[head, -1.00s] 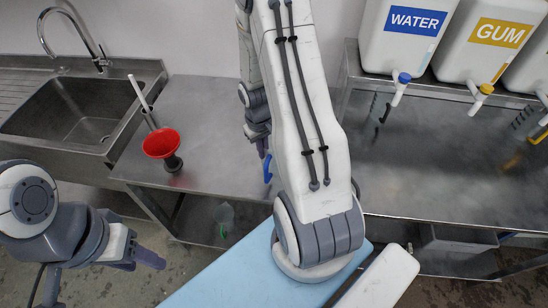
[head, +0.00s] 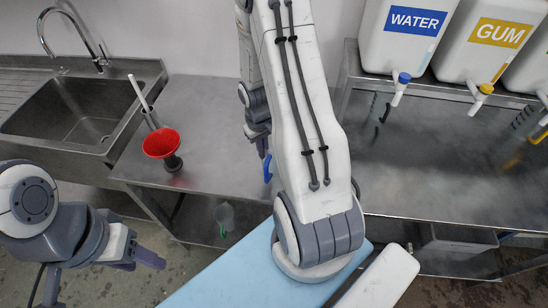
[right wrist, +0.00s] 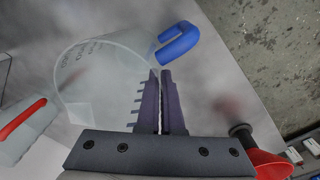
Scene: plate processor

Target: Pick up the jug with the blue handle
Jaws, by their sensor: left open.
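The jug with the blue handle is a clear, lettered jug (right wrist: 95,75) on the steel table in the right wrist view. Its blue handle (right wrist: 178,42) sticks out to the right. In the head view only the blue handle (head: 267,170) shows, with my right arm hiding the rest. My right gripper (right wrist: 160,75) has its two purple fingers close together at the jug's handle side, overlapping its edge in the picture. Whether the jug's wall is between them cannot be told. My left gripper (head: 152,260) is open and empty, in front of the table at lower left.
A jug with a red handle (right wrist: 25,118) is close beside the clear jug. A red funnel (head: 161,143) stands near the sink (head: 80,115). A green-handled jug (head: 225,214) is on the lower shelf. WATER (head: 412,30) and GUM (head: 490,40) dispensers stand at the right.

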